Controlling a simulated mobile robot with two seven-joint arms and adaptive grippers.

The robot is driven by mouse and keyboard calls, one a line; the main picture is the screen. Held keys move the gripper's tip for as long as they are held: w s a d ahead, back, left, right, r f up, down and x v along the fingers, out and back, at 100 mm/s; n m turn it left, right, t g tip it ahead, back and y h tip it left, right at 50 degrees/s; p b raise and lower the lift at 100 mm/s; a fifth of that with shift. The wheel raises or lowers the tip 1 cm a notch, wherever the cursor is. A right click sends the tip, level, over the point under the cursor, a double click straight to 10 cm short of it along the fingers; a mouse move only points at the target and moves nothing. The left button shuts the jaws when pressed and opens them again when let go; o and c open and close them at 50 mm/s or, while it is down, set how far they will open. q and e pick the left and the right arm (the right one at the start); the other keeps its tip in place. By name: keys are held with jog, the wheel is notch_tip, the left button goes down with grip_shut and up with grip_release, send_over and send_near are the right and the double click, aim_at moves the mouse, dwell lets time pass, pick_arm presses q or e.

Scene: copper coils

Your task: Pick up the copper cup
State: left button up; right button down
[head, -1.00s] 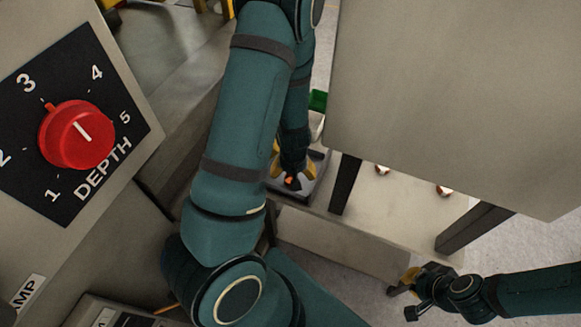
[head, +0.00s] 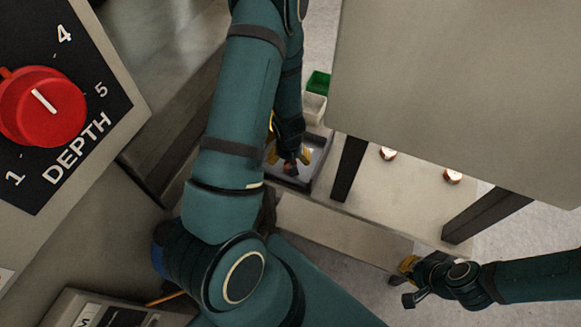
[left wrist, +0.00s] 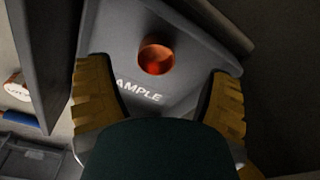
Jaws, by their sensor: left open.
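The copper cup (left wrist: 156,58) shows in the left wrist view as a round, shiny copper piece on a grey tray (left wrist: 190,45) marked "AMPLE", the start of the word being hidden. My left gripper (left wrist: 160,88) is open, its yellow fingers spread to the left and right on the near side of the cup, with clear gaps to it. In the head view my left gripper (head: 287,160) reaches down into the dark-rimmed tray (head: 316,172); the cup there is mostly hidden. My right gripper (head: 404,279) hangs at the lower right, away from the tray; its opening is unclear.
A dark post (head: 349,168) rises close beside the tray. A large grey panel (head: 450,90) overhangs the right. Green (head: 318,82) and white (head: 313,107) bins stand behind the tray.

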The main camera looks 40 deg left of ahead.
pick_arm(q)
jog(key=f, duration=0.1)
jog(key=f+b, duration=0.1)
jog(key=f, duration=0.1)
jog(key=w+f+b, duration=0.1)
jog(key=f, duration=0.1)
jog(key=shift+a, duration=0.15)
jog(key=shift+r, duration=0.1)
jog(key=c, duration=1.1)
jog(key=shift+r, duration=0.1)
